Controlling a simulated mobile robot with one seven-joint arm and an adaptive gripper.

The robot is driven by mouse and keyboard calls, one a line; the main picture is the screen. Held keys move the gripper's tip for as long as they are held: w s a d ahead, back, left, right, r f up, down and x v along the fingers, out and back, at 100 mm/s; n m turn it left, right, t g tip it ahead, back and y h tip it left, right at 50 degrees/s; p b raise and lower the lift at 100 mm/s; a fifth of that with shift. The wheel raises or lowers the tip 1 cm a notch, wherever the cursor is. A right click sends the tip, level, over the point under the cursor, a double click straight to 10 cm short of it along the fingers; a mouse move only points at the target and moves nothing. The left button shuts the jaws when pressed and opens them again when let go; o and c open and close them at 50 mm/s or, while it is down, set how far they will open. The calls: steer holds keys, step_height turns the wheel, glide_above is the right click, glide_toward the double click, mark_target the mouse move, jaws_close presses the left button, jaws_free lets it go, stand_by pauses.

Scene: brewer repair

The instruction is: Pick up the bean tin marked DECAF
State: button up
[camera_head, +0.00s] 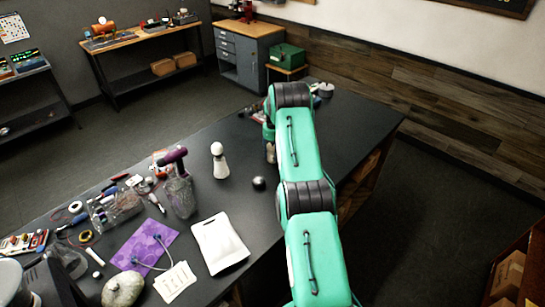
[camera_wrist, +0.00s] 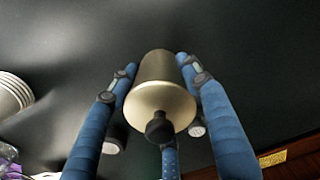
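A tin (camera_wrist: 163,95) with a pale, cream-gold round end and a dark knob sits between the blue fingers of my gripper (camera_wrist: 157,64) in the wrist view. No DECAF marking shows on the side I see. The fingers lie on both sides of it and a third is below. Their tips are close to its sides, but I cannot tell whether they touch. In the head view my arm hides most of the gripper. A small tan shape (camera_head: 271,153) shows beside the arm there, too small to identify.
Tools clutter the left.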

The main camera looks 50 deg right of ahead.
mark_target(273, 144)
steer(key=c, duration=0.3)
steer(key=shift+c, duration=0.2)
steer(key=shift+r, duration=0.15)
steer(key=shift+r+b, duration=0.3)
steer(key=shift+r, duration=1.35)
steer(key=s+a+r+b, duration=0.1)
steer(key=s+a+b, duration=0.1)
steer(key=s+a, duration=0.8)
steer(key=shift+s+r, duration=0.2)
steer(key=shift+s, duration=1.05)
